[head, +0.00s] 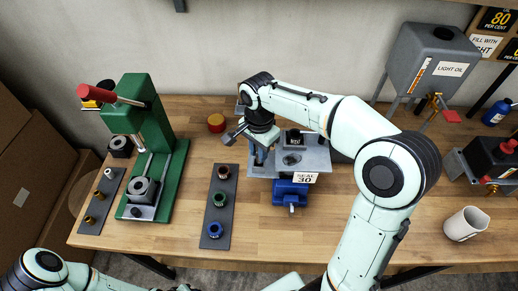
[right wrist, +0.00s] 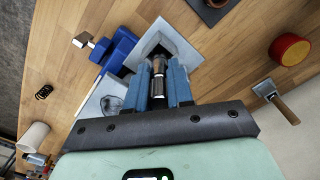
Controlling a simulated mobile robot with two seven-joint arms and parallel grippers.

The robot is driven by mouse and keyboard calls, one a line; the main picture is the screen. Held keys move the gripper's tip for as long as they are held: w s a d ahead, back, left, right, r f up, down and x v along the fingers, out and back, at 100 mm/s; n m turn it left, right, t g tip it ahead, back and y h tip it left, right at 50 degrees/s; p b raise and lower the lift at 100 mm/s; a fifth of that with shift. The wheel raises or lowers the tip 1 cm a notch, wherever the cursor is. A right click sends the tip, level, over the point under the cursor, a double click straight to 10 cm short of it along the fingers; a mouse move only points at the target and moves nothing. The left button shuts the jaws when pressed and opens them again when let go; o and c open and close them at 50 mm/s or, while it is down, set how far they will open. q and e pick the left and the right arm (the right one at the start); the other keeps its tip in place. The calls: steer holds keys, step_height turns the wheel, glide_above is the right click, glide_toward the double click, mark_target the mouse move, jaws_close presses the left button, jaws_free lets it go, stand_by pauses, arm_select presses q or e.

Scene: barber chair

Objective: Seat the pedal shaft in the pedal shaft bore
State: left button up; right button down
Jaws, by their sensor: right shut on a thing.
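My right gripper (head: 262,158) is over the left part of the grey plate fixture (head: 318,158) marked "SEAL 30". In the right wrist view its blue fingers (right wrist: 163,72) are shut on the pedal shaft (right wrist: 158,80), a dark and silvery cylinder. The shaft points away from the wrist, toward the grey plate (right wrist: 165,38). Its far end is close to the plate, but I cannot tell whether it touches. I cannot make out the pedal shaft bore; the fingers and shaft may hide it. My left gripper is not in view; only part of that arm shows at lower left.
A blue vise (head: 290,191) is below the plate. A dark strip with coloured rings (head: 219,205) and a green press (head: 140,120) stand left. A red-and-yellow tin (head: 216,123) is behind. The front table middle is clear.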

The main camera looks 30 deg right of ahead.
steer(key=shift+f, duration=0.15)
steer(key=c, duration=1)
jaws_free()
step_height(320, 180, up, 12)
steer(key=shift+f, duration=0.1)
steer(key=shift+r, duration=0.3)
